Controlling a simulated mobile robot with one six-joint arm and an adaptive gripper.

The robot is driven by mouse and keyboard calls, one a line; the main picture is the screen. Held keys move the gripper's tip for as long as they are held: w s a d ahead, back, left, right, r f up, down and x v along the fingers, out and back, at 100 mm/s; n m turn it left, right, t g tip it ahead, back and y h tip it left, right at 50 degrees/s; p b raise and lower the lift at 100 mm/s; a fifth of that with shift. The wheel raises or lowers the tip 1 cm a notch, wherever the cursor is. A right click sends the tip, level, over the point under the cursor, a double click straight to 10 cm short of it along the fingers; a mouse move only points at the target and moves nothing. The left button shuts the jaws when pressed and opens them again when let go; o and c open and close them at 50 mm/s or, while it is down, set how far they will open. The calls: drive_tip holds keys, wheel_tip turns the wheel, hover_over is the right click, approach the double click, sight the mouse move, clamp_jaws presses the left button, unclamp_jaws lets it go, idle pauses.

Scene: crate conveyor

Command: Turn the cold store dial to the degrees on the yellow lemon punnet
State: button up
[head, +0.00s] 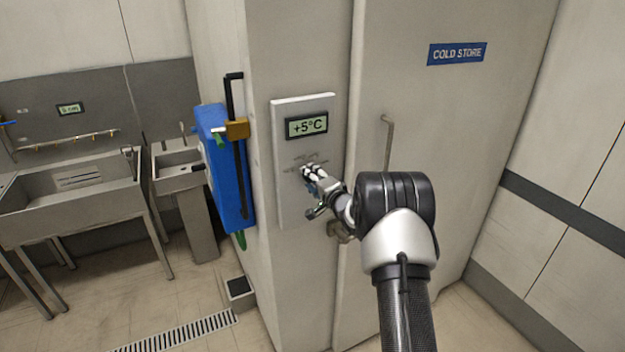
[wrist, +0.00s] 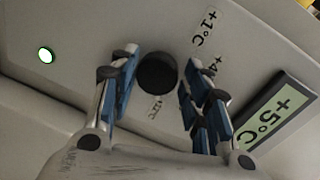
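The cold store panel (head: 285,200) is a pale plate on the wall beside the door. Its display (head: 307,126) reads +5°C, and the display also shows in the wrist view (wrist: 268,122). The round black dial (wrist: 157,76) sits between my gripper's fingers in the wrist view; my gripper hides it in the head view. Printed marks around it include +1°C (wrist: 203,25) and a partly covered +4; another mark below is hard to read. My gripper (head: 308,172) is open at the panel, with a finger on each side of the dial. I cannot tell whether they touch it. No lemon punnet is in view.
The cold store door (head: 455,140) has a long handle (head: 388,145) just right of the panel. A blue object (head: 212,140) with a black bar hangs to the left. Steel sinks (head: 75,190) stand further left. A small round green-rimmed light (wrist: 46,55) shows on the panel.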

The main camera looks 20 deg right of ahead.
drive_tip(key=shift+o, duration=1.3)
drive_tip(key=s+r, duration=0.1)
drive_tip(key=s, duration=1.1)
drive_tip(key=shift+d+r, duration=0.15)
drive_tip(key=shift+d, duration=0.05)
